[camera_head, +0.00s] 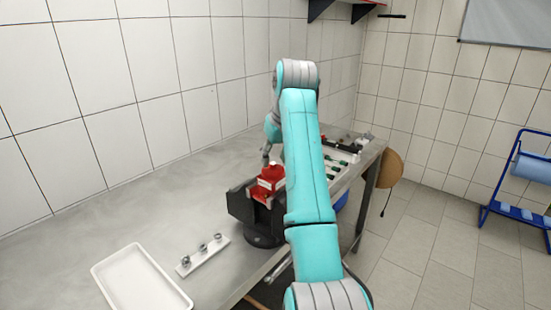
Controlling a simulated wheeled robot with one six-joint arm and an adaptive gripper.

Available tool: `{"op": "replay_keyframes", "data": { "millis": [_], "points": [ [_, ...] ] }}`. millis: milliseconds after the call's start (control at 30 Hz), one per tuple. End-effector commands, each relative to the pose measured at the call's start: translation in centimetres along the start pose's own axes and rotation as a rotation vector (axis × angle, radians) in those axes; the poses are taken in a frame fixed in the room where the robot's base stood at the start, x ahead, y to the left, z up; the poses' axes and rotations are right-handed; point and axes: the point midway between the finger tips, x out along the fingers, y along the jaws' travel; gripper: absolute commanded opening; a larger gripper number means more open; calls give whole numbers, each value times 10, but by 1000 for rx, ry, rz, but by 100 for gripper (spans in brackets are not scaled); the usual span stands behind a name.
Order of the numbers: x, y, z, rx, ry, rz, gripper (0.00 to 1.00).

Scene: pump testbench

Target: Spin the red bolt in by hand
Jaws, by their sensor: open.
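A red pump part (268,183) sits in a black vise-like fixture (242,205) on the bench, partly hidden by my teal arm. I cannot pick out a separate red bolt at this size. My gripper (266,160) hangs down just above the top of the red part, at its upper left. It is small and partly hidden behind my arm. It is open, and I see nothing held in it. I cannot tell whether its fingertips touch the red part.
On the metal bench (130,210) a white tray (108,269) lies at the front left. A pale strip (204,254) with metal fittings lies beside it. Dark tools (337,163) lie beyond my arm. A blue rack (520,190) stands on the right. The bench's left side is clear.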

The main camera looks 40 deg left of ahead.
Motion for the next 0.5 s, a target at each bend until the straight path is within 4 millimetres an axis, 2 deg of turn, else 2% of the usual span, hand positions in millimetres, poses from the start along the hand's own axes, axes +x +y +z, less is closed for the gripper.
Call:
{"op": "replay_keyframes", "data": {
  "millis": [200,467,500],
  "points": [
    [14,-3,2,-2,1,0,45],
    [15,-3,3,-2,1,0,45],
    [15,-3,3,-2,1,0,42]
  ]
}}
